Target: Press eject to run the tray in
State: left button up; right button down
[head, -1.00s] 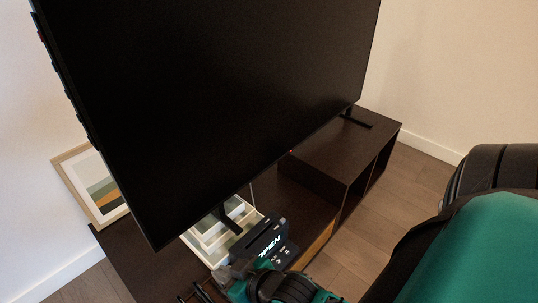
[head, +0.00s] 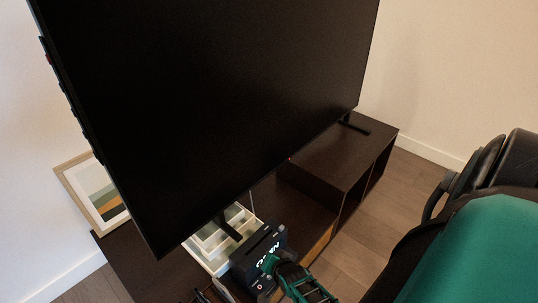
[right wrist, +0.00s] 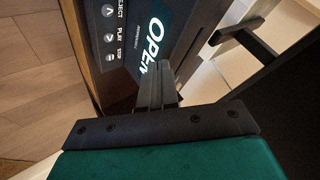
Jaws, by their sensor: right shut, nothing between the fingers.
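The disc player (head: 246,262) is a dark box on the low cabinet, below the television, with a lit display reading OPEN. In the right wrist view its panel (right wrist: 128,75) shows the eject button (right wrist: 108,10), play button (right wrist: 109,37) and stop button (right wrist: 109,57), with the OPEN display (right wrist: 151,42) beside them. My right gripper (right wrist: 165,72) is shut and empty, its tips in front of the panel near the display; contact cannot be told. In the head view it (head: 270,264) covers part of the panel. I cannot make out the disc tray. My left gripper is not identifiable.
The large television (head: 210,110) overhangs the dark cabinet (head: 325,163). A white compartment organizer (head: 203,254) lies behind the player, by the television's foot (head: 228,226). A framed picture (head: 97,200) leans at the left wall. Wooden floor (head: 400,195) lies open at right.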

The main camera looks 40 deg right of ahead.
jog(key=b, duration=0.6)
send_over(271, 279)
notch_tip(271, 279, down, 6)
jog(key=shift+f, duration=0.1)
jog(key=shift+f+b, duration=0.4)
jog(key=shift+a+f, duration=0.1)
jog(key=shift+f, duration=0.5)
pick_arm(q)
jog(key=shift+h, duration=0.4)
jog(key=f, duration=0.1)
jog(key=d+f, duration=0.1)
jog(key=w+d+f, duration=0.1)
jog(key=shift+f, duration=0.35)
pick_arm(e)
jog(key=shift+f, duration=0.3)
pick_arm(q)
jog(key=shift+s+a+f, duration=0.1)
jog(key=shift+s, duration=0.05)
pick_arm(e)
jog(key=shift+f, duration=0.15)
jog(key=shift+f, duration=0.3)
